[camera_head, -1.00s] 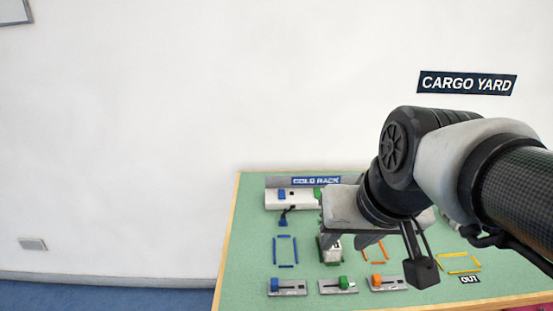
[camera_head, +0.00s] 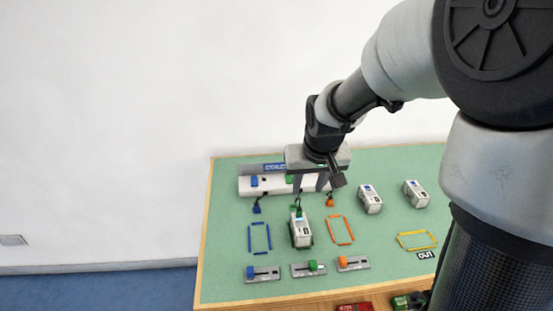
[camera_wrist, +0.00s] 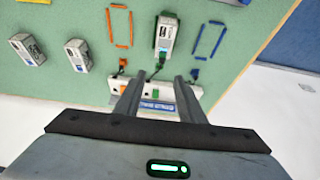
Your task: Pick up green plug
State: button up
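The green plug (camera_wrist: 161,53) is at the rack-side end of a white container (camera_wrist: 166,32) inside a green outline, with a dark cable running to the rack. It also shows small in the head view (camera_head: 298,212); I cannot tell how firmly it sits against the container. My gripper (camera_head: 309,193) is above the table by the rack. In the wrist view its two fingers (camera_wrist: 159,80) are spread apart and empty, with the green plug ahead, between their lines.
The white cold rack (camera_head: 246,185) stands at the back, partly hidden by my gripper. A blue plug (camera_head: 257,209) and an orange plug (camera_head: 330,202) flank the green one. Two white containers (camera_head: 370,199) (camera_head: 415,194) stand right. Slider controls (camera_head: 309,269) line the front.

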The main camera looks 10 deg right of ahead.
jog(key=b, duration=0.2)
send_over(299, 208)
jog(key=s, duration=0.3)
jog(key=f, duration=0.7)
jog(key=shift+w+d, duration=0.2)
jog(key=shift+d, duration=0.05)
jog(key=x, duration=0.1)
jog(key=b+x, duration=0.1)
jog(key=x, duration=0.1)
jog(key=b+x, duration=0.1)
jog(key=x, duration=0.1)
jog(key=shift+a+f, duration=0.15)
jog(key=shift+a, duration=0.1)
grip_shut()
